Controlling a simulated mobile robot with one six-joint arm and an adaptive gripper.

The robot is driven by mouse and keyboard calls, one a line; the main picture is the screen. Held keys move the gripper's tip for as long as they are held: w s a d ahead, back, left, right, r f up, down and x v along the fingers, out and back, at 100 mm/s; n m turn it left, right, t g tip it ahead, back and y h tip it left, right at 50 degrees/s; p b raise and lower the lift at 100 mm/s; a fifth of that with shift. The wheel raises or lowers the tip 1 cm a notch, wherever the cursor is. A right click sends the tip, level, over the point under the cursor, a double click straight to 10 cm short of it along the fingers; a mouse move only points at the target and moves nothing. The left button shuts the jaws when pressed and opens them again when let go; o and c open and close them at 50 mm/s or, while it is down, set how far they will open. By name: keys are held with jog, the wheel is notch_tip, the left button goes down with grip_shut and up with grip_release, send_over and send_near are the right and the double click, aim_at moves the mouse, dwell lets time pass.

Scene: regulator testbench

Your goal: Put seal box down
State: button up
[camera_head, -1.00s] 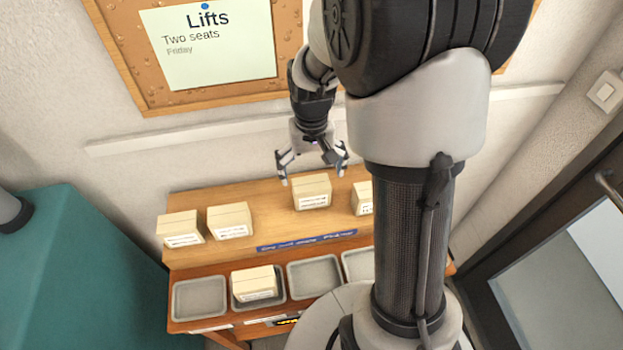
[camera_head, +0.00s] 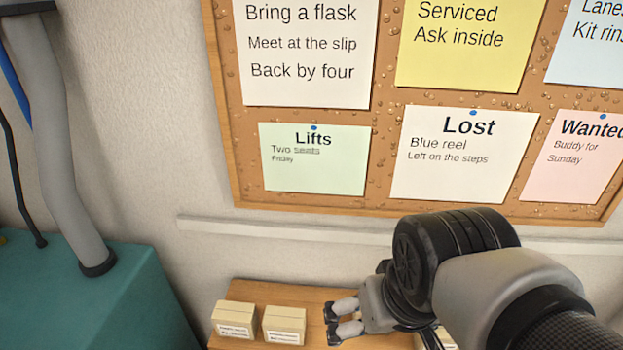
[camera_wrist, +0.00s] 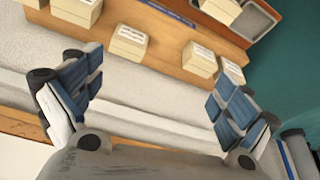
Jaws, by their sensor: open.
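In the wrist view, several cream boxes with white labels stand on the wooden shelf (camera_wrist: 165,50): one at the top left (camera_wrist: 76,10), one near the middle (camera_wrist: 128,42), and two at the right (camera_wrist: 198,58) (camera_wrist: 232,70). Another box (camera_wrist: 220,8) sits in a grey tray at the top. The labels are too small to read, so I cannot tell which is the seal box. My gripper (camera_wrist: 155,90) is open, with nothing between its fingers. In the head view, my gripper (camera_head: 331,323) shows right of two boxes (camera_head: 234,318) (camera_head: 284,325).
A grey tray (camera_wrist: 262,12) shows at the wrist view's top right. A teal cabinet (camera_head: 90,300) with a grey pipe (camera_head: 60,150) stands left of the shelf. A pale rail (camera_head: 300,232) and a cork notice board (camera_head: 385,160) are on the wall behind.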

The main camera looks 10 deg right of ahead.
jog(key=shift+o, duration=0.5)
jog(key=s, duration=0.1)
jog(key=s+a, duration=0.1)
jog(key=s, duration=0.1)
jog(key=shift+s+r+n+t, duration=0.1)
jog(key=shift+r+n+t, duration=0.05)
jog(key=shift+n+t, duration=0.2)
jog(key=w+d+f+m+g+p, duration=0.1)
jog(key=w+d+f+g, duration=0.15)
jog(key=w, duration=0.35)
jog(key=w+d+f+m+g, duration=0.1)
jog(key=w+d+f, duration=0.3)
jog(key=w, duration=0.2)
jog(key=w+d+f+m+g+p, duration=0.1)
jog(key=w+d+f, duration=0.2)
jog(key=w, duration=0.3)
notch_tip(320, 180, down, 12)
jog(key=b, duration=0.4)
jog(key=shift+w, duration=0.1)
notch_tip(320, 180, down, 5)
jog(key=shift+a+f+b, duration=0.1)
jog(key=shift+a+b, duration=0.05)
jog(key=shift+b, duration=1)
jog(key=c, duration=1.3)
